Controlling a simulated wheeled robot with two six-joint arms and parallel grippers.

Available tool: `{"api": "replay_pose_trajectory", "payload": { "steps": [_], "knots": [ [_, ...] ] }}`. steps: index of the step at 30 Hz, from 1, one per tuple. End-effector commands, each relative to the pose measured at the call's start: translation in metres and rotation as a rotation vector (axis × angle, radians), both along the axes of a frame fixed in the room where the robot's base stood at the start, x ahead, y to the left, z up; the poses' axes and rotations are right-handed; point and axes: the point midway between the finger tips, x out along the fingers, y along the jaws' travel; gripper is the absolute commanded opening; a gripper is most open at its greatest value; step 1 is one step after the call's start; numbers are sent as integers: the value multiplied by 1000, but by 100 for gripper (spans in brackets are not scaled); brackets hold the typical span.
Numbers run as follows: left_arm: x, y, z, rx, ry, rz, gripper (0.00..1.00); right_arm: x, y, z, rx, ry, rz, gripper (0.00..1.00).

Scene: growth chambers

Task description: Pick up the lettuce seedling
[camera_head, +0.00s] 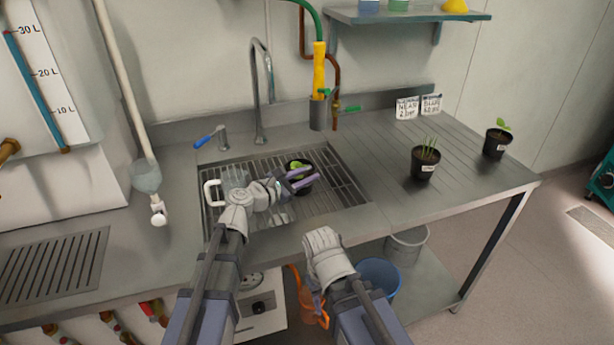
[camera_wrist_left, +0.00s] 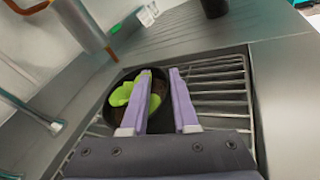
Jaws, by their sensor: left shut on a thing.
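The lettuce seedling, bright green leaves (camera_head: 297,165) in a black pot (camera_head: 302,184), is on or just above the sink's slatted rack. My left gripper (camera_head: 303,180) reaches it from the left, with its two purple fingers at the pot. In the left wrist view the leaves (camera_wrist_left: 138,97) lie left of the fingers. My left gripper (camera_wrist_left: 170,72) is shut on the pot's right side wall, one finger inside the rim and one outside. My right arm shows at the bottom middle, in front of the counter; its fingers cannot be made out.
A pot of thin shoots (camera_head: 425,163) and a pot with a leafy seedling (camera_head: 497,142) stand on the ribbed counter at right. A tall faucet (camera_head: 258,90) and a hanging yellow-handled hose (camera_head: 319,70) are behind the sink. A blue bucket (camera_head: 380,277) is below.

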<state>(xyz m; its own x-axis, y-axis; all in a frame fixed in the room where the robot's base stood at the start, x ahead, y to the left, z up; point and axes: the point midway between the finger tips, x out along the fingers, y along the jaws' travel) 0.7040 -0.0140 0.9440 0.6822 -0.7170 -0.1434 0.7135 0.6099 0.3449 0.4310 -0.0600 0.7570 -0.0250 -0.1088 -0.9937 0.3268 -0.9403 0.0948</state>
Motion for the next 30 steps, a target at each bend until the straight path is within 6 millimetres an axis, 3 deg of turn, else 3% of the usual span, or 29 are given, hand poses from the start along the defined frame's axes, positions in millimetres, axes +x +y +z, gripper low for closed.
{"api": "replay_pose_trajectory", "payload": {
  "steps": [16, 21, 30],
  "knots": [
    [-1, -1, 83, -5, 0, -2, 0, 0, 0, 82, 0, 0, -1, 50],
    [-1, -1, 93, -5, 0, -2, 0, 0, 0, 92, 0, 0, -1, 50],
    [-1, -1, 92, -5, 0, -2, 0, 0, 0, 91, 0, 0, -1, 50]
  ]
}}
